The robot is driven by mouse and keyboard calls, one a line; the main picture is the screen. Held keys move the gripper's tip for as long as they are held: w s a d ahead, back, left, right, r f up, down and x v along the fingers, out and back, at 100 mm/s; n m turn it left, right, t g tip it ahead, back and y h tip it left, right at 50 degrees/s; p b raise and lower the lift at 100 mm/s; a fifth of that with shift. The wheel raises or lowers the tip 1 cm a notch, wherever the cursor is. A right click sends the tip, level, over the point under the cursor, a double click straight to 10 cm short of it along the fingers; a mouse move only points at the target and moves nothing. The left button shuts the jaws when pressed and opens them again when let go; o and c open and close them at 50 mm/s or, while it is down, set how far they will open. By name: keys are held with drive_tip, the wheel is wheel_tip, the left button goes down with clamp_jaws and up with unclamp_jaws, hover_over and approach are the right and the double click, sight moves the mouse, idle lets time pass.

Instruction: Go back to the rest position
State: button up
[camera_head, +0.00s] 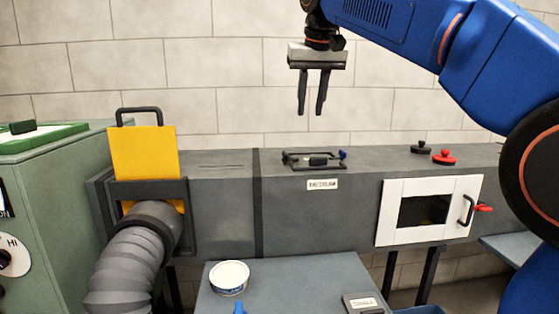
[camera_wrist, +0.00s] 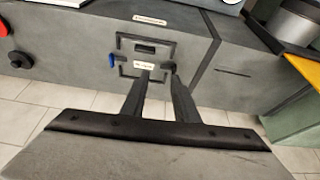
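My gripper (camera_head: 311,106) hangs in the air above the grey duct (camera_head: 220,200), pointing down. Its two dark fingers are apart with nothing between them. In the wrist view the fingers of my gripper (camera_wrist: 158,76) also stand apart and empty, with the duct top behind them. Below it on the duct top is a black-framed hatch (camera_head: 316,160) with a blue latch at its right end in the head view. The hatch also shows in the wrist view (camera_wrist: 146,47), just past the fingertips. A clear gap separates the gripper from the duct in the head view.
A yellow plate (camera_head: 143,153) with a black handle stands upright in a slot at left, above a flexible hose (camera_head: 133,265). A green machine (camera_head: 55,200) is far left. A white-framed door (camera_head: 425,210) looks shut. A white tub (camera_head: 229,278) sits on the front table.

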drive_tip(key=s+d+f, duration=1.4)
drive_tip(key=s+f, duration=0.2)
drive_tip(key=s+d+f, duration=0.3)
drive_tip(key=s+f, duration=0.6)
drive_tip(key=f, duration=0.3)
drive_tip(key=s+d+f+m, duration=0.1)
drive_tip(key=s+d+f, duration=0.2)
drive_tip(key=s+f, duration=0.5)
wheel_tip(320, 180, down, 5)
drive_tip(key=shift+s+d+m+h, duration=0.2)
drive_tip(key=shift+s+m+h, duration=0.1)
drive_tip(key=shift+s, duration=0.05)
